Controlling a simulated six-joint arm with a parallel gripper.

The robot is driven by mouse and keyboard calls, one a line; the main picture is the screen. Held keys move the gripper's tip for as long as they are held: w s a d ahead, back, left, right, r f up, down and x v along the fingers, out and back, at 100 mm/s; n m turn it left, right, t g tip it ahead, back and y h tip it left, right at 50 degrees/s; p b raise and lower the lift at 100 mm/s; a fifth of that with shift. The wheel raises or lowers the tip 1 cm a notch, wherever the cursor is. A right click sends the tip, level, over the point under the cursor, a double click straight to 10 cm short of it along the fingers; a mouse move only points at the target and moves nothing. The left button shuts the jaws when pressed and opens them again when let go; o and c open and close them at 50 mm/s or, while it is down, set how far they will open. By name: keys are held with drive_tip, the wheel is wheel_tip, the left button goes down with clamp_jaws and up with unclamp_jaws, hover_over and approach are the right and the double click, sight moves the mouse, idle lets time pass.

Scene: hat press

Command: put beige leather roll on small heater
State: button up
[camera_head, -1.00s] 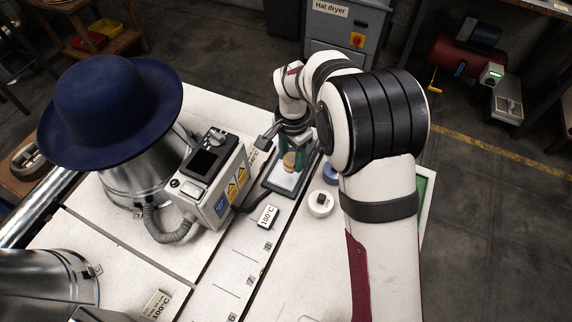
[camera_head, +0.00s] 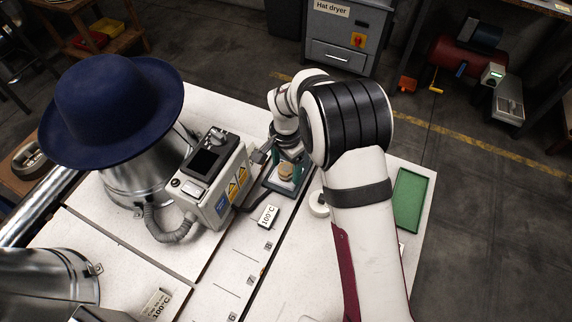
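The beige leather roll (camera_head: 286,170) is small and upright, low over or on the light plate of the small heater (camera_head: 277,187). The heater is a flat, dark-framed plate near the middle of the white table. My gripper (camera_head: 286,167) points down from above, with teal fingers on either side of the roll. I cannot tell whether the fingers press on the roll or stand a little apart from it. I also cannot tell whether the roll's base touches the plate. My wrist hides the heater's far part.
A control box (camera_head: 214,185) stands left of the heater, beside a metal cone bearing a blue hat (camera_head: 110,110). A white round piece (camera_head: 318,204) and a green tray (camera_head: 410,198) are to the right.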

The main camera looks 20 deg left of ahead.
sight(286, 168)
wheel_tip(286, 168, up, 12)
drive_tip(key=s+d+r, duration=0.1)
drive_tip(key=d+r, duration=0.4)
drive_tip(key=d, duration=0.2)
drive_tip(key=s+d+r+y, duration=0.1)
drive_tip(key=s+d+r, duration=0.3)
drive_tip(key=s+d, duration=0.65)
drive_tip(key=s+d+f+m, duration=0.1)
drive_tip(key=s+d+f, duration=0.1)
drive_tip(key=s+d, duration=0.5)
drive_tip(key=s, duration=0.4)
drive_tip(key=shift+d+y, duration=0.3)
drive_tip(key=shift+y, duration=0.1)
